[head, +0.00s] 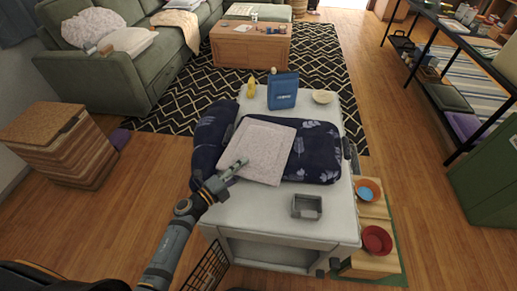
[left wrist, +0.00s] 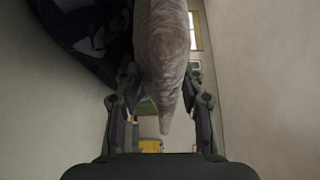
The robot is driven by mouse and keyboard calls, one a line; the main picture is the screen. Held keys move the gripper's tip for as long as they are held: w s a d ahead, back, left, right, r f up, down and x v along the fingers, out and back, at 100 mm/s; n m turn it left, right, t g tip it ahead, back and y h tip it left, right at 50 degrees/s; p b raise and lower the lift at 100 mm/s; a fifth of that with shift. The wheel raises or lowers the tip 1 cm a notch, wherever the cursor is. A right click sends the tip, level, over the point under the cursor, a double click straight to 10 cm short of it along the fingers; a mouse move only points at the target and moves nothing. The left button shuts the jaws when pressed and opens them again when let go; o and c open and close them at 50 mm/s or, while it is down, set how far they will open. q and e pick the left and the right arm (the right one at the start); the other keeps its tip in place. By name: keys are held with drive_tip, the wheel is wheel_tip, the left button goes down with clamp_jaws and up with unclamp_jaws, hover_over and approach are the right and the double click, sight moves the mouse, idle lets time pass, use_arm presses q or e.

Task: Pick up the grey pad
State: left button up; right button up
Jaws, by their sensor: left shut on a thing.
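The grey pad (head: 262,148) is a pale, flat, roughly square cushion. In the head view it lies tilted over dark blue patterned cushions on the white table. My left gripper (head: 236,170) is at its near left edge, shut on that edge. In the left wrist view the pad (left wrist: 164,50) runs down between the two fingers of the left gripper (left wrist: 160,115), and its edge narrows to a tip there. The pad's underside is hidden in the head view. My right gripper is not in view.
The white table (head: 260,212) also carries a grey tray (head: 307,206), a blue pouch (head: 283,91), a yellow item (head: 251,88) and a small bowl (head: 322,97). The dark blue cushion (head: 318,152) lies right of the pad. Blue (head: 367,190) and red (head: 376,240) bowls stand right of the table.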

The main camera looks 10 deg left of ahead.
use_arm(q)
drive_tip(key=shift+r, duration=0.25)
drive_tip(key=r, duration=0.2)
drive_tip(key=s+a+r+p, duration=0.1)
drive_tip(key=s+r+p, duration=0.1)
drive_tip(key=r, duration=0.1)
drive_tip(key=shift+a+r, duration=0.25)
drive_tip(key=shift+r, duration=0.05)
drive_tip(key=s+a+r+p, duration=0.1)
drive_tip(key=s+a+r, duration=0.3)
drive_tip(key=s+r, duration=0.1)
drive_tip(key=shift+s+a+r, duration=0.4)
drive_tip(key=shift+s, duration=0.5)
drive_tip(key=s+p, duration=0.1)
drive_tip(key=s+a+r+p, duration=0.1)
drive_tip(key=p, duration=0.1)
drive_tip(key=shift+a+r, duration=0.15)
drive_tip(key=shift+a, duration=0.05)
drive_tip(key=shift+s+a+p, duration=0.25)
drive_tip(key=shift+a+p, duration=0.05)
